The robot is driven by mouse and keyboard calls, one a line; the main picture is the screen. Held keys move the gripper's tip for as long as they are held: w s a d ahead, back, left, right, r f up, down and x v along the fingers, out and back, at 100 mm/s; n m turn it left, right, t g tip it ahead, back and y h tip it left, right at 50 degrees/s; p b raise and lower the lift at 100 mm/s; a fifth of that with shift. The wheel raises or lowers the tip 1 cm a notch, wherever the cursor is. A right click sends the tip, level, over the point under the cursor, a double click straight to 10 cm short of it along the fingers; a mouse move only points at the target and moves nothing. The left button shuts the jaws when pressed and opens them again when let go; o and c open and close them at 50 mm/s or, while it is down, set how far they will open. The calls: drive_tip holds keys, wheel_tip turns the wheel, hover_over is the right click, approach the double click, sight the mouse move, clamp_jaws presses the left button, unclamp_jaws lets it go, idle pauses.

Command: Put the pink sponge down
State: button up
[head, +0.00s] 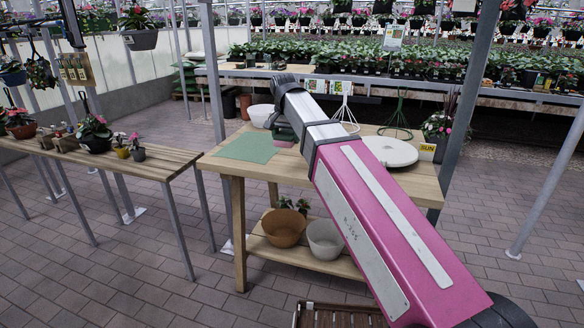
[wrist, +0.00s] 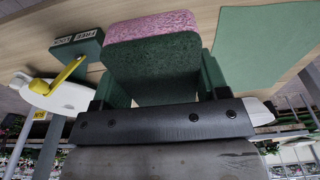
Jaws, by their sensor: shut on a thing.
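The pink sponge (wrist: 152,27) is in my gripper (wrist: 155,90), between its two fingers, in the wrist view. Its far face is pink and its nearer part is dark green. In the head view my gripper (head: 284,132) is over the wooden table, just right of the green mat. The sponge (head: 284,144) shows there as a small pinkish patch under the gripper. I cannot tell whether it touches the table. My arm hides part of the tabletop.
The wooden table (head: 225,167) bears a flat green mat (head: 248,148), a white bowl (head: 260,115) at the back and a round white turntable (head: 390,151) at right. Two bowls stand on its lower shelf. A narrow bench (head: 150,163) with potted plants is at left.

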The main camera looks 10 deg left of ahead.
sight(291, 131)
drive_tip(key=s+a, duration=0.5)
drive_tip(key=w+d+f, duration=0.2)
drive_tip(key=w, duration=0.1)
drive_tip(key=w+d+f, duration=0.2)
drive_tip(key=w, duration=0.1)
drive_tip(key=w+d+f, duration=0.2)
drive_tip(key=w+f, duration=0.1)
drive_tip(key=shift+w+d, duration=0.15)
drive_tip(key=shift+w, duration=0.05)
drive_tip(key=shift+f, duration=2.1)
drive_tip(key=o, duration=0.9)
drive_tip(key=shift+f, duration=0.15)
drive_tip(key=r, duration=0.4)
drive_tip(key=s+r, duration=0.1)
drive_tip(key=r, duration=0.7)
drive_tip(key=shift+s, duration=0.15)
drive_tip(key=shift+r, duration=0.1)
